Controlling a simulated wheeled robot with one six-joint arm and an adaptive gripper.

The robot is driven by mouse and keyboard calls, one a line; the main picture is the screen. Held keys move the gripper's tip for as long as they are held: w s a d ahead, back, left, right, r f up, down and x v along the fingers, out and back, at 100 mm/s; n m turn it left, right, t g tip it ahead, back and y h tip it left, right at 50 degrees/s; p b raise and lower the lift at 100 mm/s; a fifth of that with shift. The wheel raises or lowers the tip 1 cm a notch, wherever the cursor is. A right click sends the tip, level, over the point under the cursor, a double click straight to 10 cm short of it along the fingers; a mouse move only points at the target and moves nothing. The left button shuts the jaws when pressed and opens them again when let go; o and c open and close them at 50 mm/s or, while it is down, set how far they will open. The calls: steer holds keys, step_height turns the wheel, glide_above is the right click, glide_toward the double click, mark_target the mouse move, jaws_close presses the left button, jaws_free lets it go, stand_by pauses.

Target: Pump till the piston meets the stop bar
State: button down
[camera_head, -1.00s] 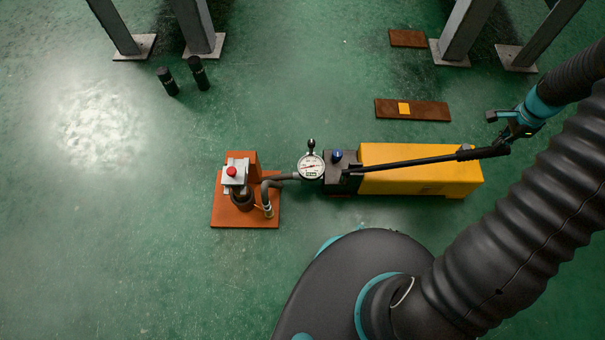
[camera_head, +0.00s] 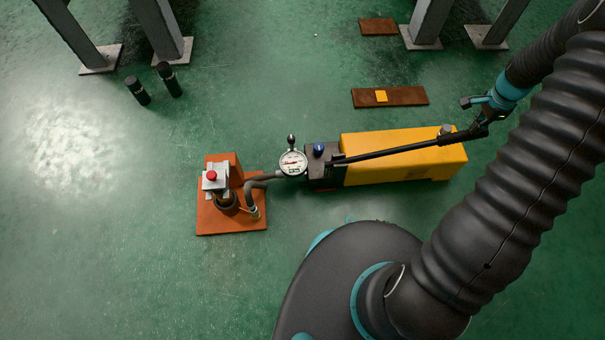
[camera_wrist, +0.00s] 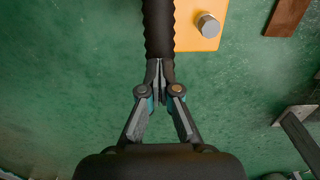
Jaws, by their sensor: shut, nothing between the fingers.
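The yellow hand pump (camera_head: 400,165) lies on the floor, with its long black handle (camera_head: 390,150) running above it toward the right. My gripper (camera_head: 484,124) is at the handle's right end. In the wrist view my gripper (camera_wrist: 160,82) is shut, its fingertips meeting at the end of the black handle grip (camera_wrist: 158,30). A dark cylinder (camera_head: 226,201) stands on an orange base plate (camera_head: 245,226), under a grey block (camera_head: 215,184) with a red knob. The piston and any gap to the stop bar are too small to make out.
A hose (camera_head: 262,180) joins the cylinder to the pump, by a dial gauge (camera_head: 292,163). Two black cylinders (camera_head: 138,92) stand at upper left. Rusty plates (camera_head: 408,97) lie behind the pump, and grey posts (camera_head: 430,20) stand at the back. Floor at the left is clear.

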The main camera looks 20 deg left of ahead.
mark_target(471, 139)
steer(key=shift+w+d+f+b, duration=0.1)
steer(key=shift+d+f+b, duration=0.1)
steer(key=shift+f, duration=0.3)
steer(key=shift+d+f+b, duration=0.1)
steer(key=shift+f+b, duration=0.1)
steer(key=shift+f, duration=0.25)
steer(key=shift+w+d+f+b, duration=0.1)
steer(key=shift+d+f+b, duration=0.15)
steer(key=shift+f+b, duration=0.75)
steer(key=shift+w+d+f+b, duration=0.15)
steer(key=shift+f+b, duration=0.3)
steer(key=shift+f, duration=0.9)
steer(key=shift+s, duration=0.1)
steer(key=shift+d+f+b, duration=0.15)
steer(key=shift+f+b, duration=0.45)
steer(key=shift+f, duration=0.55)
steer(key=shift+d+f+b, duration=0.1)
steer(key=shift+f+b, duration=0.45)
steer(key=shift+f, duration=0.55)
